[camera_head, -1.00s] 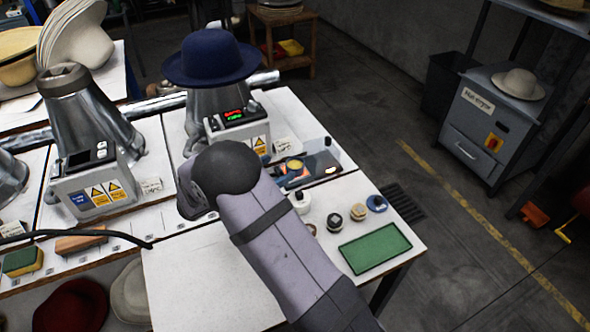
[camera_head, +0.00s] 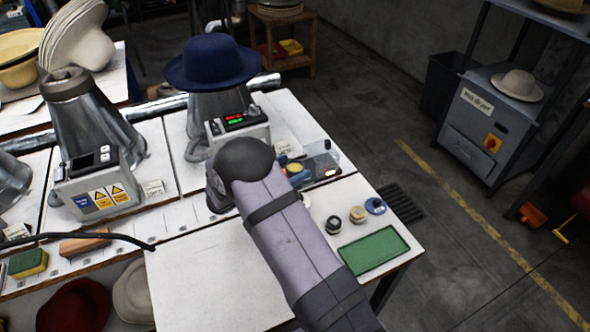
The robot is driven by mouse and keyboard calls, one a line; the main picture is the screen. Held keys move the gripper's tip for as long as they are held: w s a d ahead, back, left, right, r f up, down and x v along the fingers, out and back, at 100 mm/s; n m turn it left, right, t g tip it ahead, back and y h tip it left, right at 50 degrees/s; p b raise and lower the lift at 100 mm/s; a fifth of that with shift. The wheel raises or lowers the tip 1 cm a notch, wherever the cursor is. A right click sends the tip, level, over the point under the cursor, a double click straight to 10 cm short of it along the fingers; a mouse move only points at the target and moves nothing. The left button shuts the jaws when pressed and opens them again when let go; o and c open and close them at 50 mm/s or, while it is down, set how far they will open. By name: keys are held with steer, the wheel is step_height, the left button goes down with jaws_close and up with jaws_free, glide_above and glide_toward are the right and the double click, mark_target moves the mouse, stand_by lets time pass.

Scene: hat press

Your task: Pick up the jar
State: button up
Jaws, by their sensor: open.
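Several small round containers stand on the white bench at right of my arm. One is dark with a pale top (camera_head: 333,224), one is pale tan with a dark band (camera_head: 357,214), and one is blue with a dark centre (camera_head: 376,205). Part of a small white item (camera_head: 306,200) shows at the arm's edge. I cannot tell which of these is the jar. My arm reaches in from the lower right and its dark rounded joint covers part of the bench. My gripper is hidden and does not show.
A green tray (camera_head: 373,250) lies near the bench's right edge. A blue hat (camera_head: 211,62) sits on a metal press behind my arm. A cluster of small blue and yellow items (camera_head: 310,163) lies beyond the arm. The bench's front left (camera_head: 200,285) is clear.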

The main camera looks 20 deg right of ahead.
steer(key=c, duration=1.4)
